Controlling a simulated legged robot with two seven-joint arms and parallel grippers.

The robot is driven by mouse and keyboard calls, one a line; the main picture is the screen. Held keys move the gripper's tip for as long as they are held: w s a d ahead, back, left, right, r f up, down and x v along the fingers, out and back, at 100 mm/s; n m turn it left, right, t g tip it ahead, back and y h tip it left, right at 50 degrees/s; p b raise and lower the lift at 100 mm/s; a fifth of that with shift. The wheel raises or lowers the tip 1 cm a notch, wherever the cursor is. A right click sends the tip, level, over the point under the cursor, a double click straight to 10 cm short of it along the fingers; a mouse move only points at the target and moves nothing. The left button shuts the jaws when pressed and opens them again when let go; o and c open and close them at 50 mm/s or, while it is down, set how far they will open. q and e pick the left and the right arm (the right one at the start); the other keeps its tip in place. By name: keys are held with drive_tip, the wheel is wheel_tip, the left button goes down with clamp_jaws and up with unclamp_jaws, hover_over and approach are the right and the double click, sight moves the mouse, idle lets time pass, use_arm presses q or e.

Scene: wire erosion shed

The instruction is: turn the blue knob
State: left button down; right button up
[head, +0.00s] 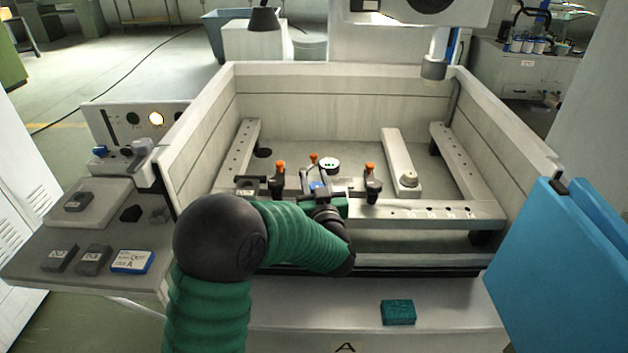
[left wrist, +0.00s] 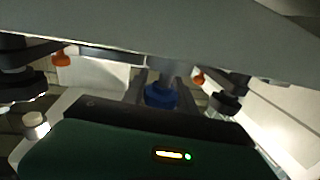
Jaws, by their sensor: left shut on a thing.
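A blue knob (head: 317,187) sits among the clamps inside the open machine basin, partly hidden by my left gripper (head: 320,188). My left arm, in a green sleeve, reaches over the basin's front edge to it. In the left wrist view the blue knob (left wrist: 161,96) lies between the two dark fingers of my left gripper (left wrist: 162,88), which is shut on it. The fingers stand on either side of the knob. Its lower part is hidden behind my wrist. My right gripper is not in view.
Orange-topped clamps (head: 370,178) stand close on both sides of the gripper. Light basin walls (head: 200,120) surround the work area. A control box (head: 140,125) with a lit lamp stands at left. A teal sponge-like block (head: 398,312) lies on the front ledge.

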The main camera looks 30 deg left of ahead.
use_arm(q)
drive_tip(key=m+t+h+b, duration=0.1)
drive_tip(key=m+t+h, duration=0.1)
drive_tip(key=h, duration=0.1)
drive_tip(key=shift+w+d+m+b, duration=0.2)
drive_tip(key=shift+m+b, duration=0.1)
drive_tip(key=shift+b, duration=0.1)
drive_tip(key=shift+d+m+t+h, duration=0.1)
drive_tip(key=shift+m+t+h, duration=0.2)
drive_tip(key=shift+t+h, duration=0.15)
drive_tip(key=c, duration=1)
unclamp_jaws()
drive_tip(key=shift+o, duration=0.2)
drive_tip(key=shift+f, duration=0.1)
